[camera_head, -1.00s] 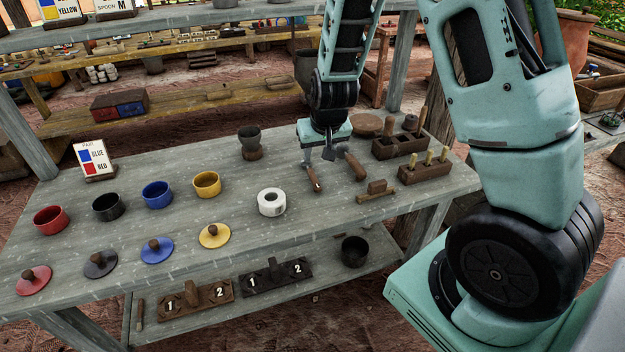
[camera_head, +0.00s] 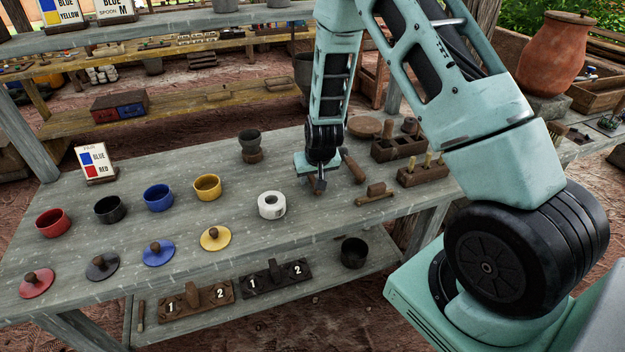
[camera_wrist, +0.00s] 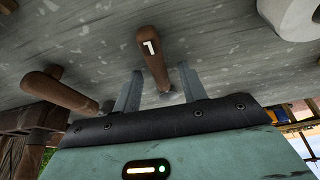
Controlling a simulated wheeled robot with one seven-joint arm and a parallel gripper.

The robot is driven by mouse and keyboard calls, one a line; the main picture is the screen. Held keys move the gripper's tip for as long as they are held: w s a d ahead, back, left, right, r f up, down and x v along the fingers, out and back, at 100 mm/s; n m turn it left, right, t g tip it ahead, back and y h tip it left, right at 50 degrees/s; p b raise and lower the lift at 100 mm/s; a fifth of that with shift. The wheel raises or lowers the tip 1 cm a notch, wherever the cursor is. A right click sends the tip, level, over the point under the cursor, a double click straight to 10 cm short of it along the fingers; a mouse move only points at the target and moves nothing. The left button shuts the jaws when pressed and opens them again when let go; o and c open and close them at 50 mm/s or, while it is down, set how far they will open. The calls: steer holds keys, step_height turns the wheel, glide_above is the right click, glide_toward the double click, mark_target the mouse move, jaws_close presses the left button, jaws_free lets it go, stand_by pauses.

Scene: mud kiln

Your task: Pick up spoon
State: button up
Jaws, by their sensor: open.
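In the wrist view, a wooden-handled tool marked 1 (camera_wrist: 150,45) lies on the table, with its handle reaching between my two fingers. Its grey head is mostly hidden behind my gripper, so I cannot tell for sure that it is the spoon. My gripper (camera_wrist: 160,72) is open, with one finger on each side of the tool. In the head view, my gripper (camera_head: 319,187) is low over the table and hides most of that tool. A second wooden-handled tool (camera_head: 353,166) lies just to the right; its handle also shows in the wrist view (camera_wrist: 60,92).
A wooden scraper-like block (camera_head: 376,194) and wooden holders (camera_head: 397,147) (camera_head: 423,176) stand to the right. A dark cup (camera_head: 250,140) is behind. Coloured pots and lids occupy the table's left side.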

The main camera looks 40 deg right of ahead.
jaws_close()
